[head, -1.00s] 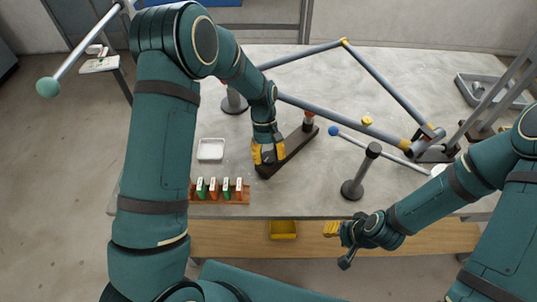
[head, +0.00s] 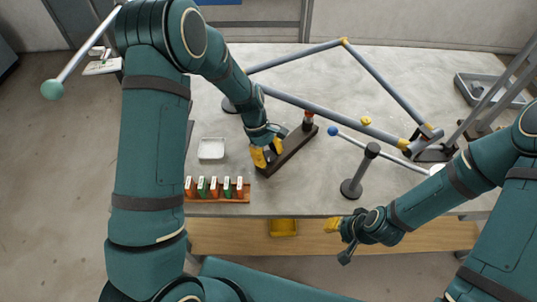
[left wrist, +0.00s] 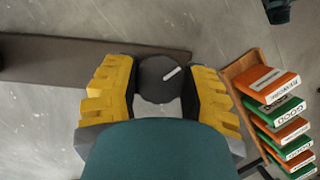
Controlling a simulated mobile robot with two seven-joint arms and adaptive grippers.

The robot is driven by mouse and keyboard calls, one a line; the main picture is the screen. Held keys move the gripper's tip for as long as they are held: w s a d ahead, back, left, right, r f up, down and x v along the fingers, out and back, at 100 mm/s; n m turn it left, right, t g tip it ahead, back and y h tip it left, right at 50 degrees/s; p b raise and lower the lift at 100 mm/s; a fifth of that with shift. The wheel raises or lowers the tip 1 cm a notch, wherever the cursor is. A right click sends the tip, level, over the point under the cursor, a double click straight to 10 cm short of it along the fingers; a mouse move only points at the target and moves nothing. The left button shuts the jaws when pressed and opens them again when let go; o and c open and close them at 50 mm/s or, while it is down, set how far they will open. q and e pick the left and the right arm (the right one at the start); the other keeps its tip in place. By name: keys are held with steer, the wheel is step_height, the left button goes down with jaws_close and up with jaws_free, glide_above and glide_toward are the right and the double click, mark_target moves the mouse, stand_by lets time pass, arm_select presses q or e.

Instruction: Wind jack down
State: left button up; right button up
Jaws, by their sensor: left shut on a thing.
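The jack's crank is a long dark flat bar (head: 295,148) running from a post with a red collar (head: 309,116) under the grey tube frame (head: 330,106) toward the front left. My left gripper (head: 268,153) is at the bar's near end. In the left wrist view its yellow fingers are on either side of a dark round knob (left wrist: 158,80) with a white mark, and it is shut on this knob. The bar (left wrist: 60,60) runs off to the left there. My right gripper (head: 333,225) is off the table's front edge, away from the jack; its finger gap is unclear.
A rack of orange and green labelled blocks (head: 214,187) stands just left of the crank's near end, also close in the left wrist view (left wrist: 275,110). A white tray (head: 211,149) lies behind it. A dark post (head: 352,187) and a blue-ended rod (head: 333,131) are to the right.

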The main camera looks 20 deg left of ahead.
arm_select(q)
steer(key=shift+s, duration=0.15)
steer(key=o, duration=1.2)
steer(key=shift+d, duration=0.1)
steer(key=v, duration=1.2)
steer(key=shift+f, duration=0.1)
